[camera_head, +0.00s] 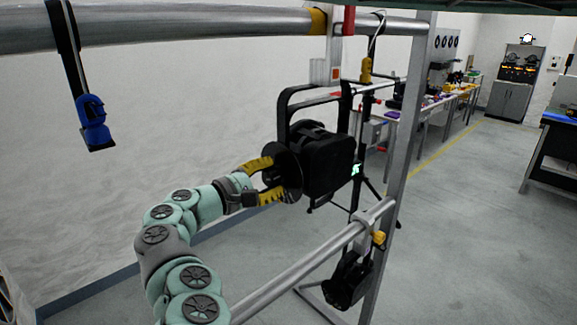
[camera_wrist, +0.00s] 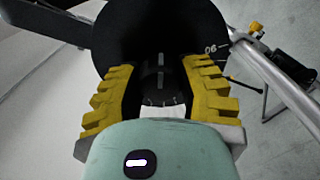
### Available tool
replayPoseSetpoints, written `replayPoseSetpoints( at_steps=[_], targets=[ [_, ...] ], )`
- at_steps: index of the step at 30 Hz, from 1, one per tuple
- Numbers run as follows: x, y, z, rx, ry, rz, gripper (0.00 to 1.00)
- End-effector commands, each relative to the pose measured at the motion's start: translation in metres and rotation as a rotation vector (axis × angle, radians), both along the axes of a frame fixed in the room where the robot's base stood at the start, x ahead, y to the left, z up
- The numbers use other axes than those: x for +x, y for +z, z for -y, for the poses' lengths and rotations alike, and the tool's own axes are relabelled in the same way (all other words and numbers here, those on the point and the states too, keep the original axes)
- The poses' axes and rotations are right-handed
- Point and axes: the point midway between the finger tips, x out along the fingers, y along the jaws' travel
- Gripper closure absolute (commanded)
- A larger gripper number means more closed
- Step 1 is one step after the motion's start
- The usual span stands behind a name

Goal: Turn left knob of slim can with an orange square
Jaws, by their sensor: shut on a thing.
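A black can (camera_head: 328,165) hangs in a black yoke (camera_head: 283,112) below the upper bar, with a small pale green mark on its right side. In the wrist view the fingers (camera_wrist: 160,75) are shut on this knob (camera_wrist: 158,88), which has white marks. In the head view the knob is mostly hidden by the fingers.
A second black can (camera_head: 348,280) hangs from the lower bar (camera_head: 290,275) under a yellow knob (camera_head: 378,237). A metal post (camera_head: 405,130) stands right of the first can. A black strap with a blue clip (camera_head: 92,120) hangs left. Floor at right is clear.

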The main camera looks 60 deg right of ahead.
Motion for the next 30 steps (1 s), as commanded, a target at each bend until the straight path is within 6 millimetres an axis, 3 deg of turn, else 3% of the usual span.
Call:
replayPoseSetpoints(
  at_steps=[12,30],
  targets=[
    [0.0009,-0.0015,-0.0004,0.057,0.007,-0.203,0.99],
    [0.0009,-0.0041,-0.0003,0.070,0.007,-0.235,0.99]
  ],
)
